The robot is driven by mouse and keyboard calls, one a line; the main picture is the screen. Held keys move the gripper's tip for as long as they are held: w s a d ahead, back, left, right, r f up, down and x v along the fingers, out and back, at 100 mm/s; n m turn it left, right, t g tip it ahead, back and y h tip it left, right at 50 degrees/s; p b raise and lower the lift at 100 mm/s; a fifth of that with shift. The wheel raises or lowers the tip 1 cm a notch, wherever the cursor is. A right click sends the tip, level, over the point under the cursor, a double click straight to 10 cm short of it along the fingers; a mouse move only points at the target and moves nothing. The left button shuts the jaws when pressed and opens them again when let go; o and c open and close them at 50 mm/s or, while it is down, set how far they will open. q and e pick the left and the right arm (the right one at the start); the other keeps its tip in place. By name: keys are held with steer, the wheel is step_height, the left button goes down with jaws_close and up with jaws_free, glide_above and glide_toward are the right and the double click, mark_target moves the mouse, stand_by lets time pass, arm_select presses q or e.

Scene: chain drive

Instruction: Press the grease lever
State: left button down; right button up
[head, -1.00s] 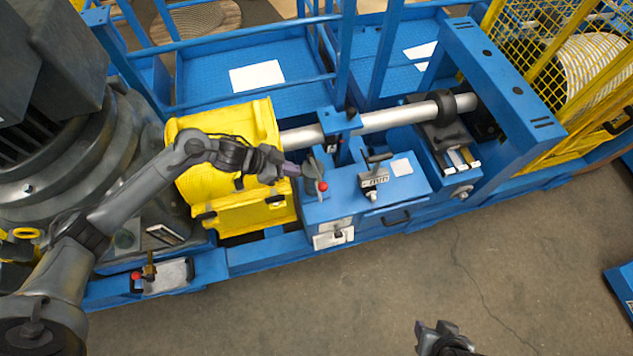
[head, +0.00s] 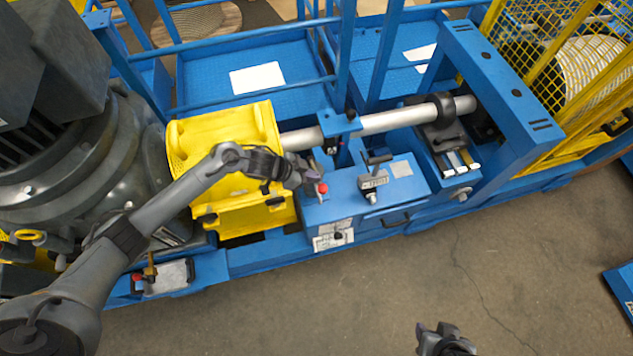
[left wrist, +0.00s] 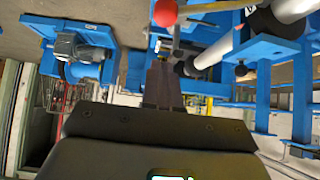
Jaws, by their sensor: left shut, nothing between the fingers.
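A lever with a red ball knob (head: 322,188) stands on the blue bench, just right of the yellow guard. No label on it can be read, so I cannot tell if it is the grease lever. My left gripper (head: 310,179) is beside the knob, on its upper left, and hides part of the lever. In the left wrist view the two fingers (left wrist: 164,84) are together and empty, with the red knob (left wrist: 165,13) beyond them at the top edge. I cannot tell whether they touch the lever. My right gripper (head: 438,330) is at the bottom edge, away from the bench.
The yellow guard (head: 230,150) lies under my left forearm. A silver shaft (head: 390,121) runs behind the lever. A T-handled block (head: 374,178) stands to its right. Another red-knobbed lever (head: 137,277) is at lower left. The floor (head: 400,285) in front is clear.

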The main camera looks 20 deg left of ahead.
arm_select(q)
steer(key=shift+w+d+f+p, duration=0.1)
steer(key=shift+w+d+f, duration=0.1)
steer(key=shift+f, duration=0.7)
steer(key=shift+w+d+f+p, duration=0.1)
steer(key=shift+w+d+f, duration=0.05)
steer(key=shift+f, duration=0.8)
steer(key=shift+w+d+f+p, duration=0.1)
steer(key=shift+w+d+f, duration=0.1)
steer(key=shift+f, duration=0.7)
arm_select(e)
steer(key=shift+a+r, duration=0.1)
steer(key=shift+r, duration=0.2)
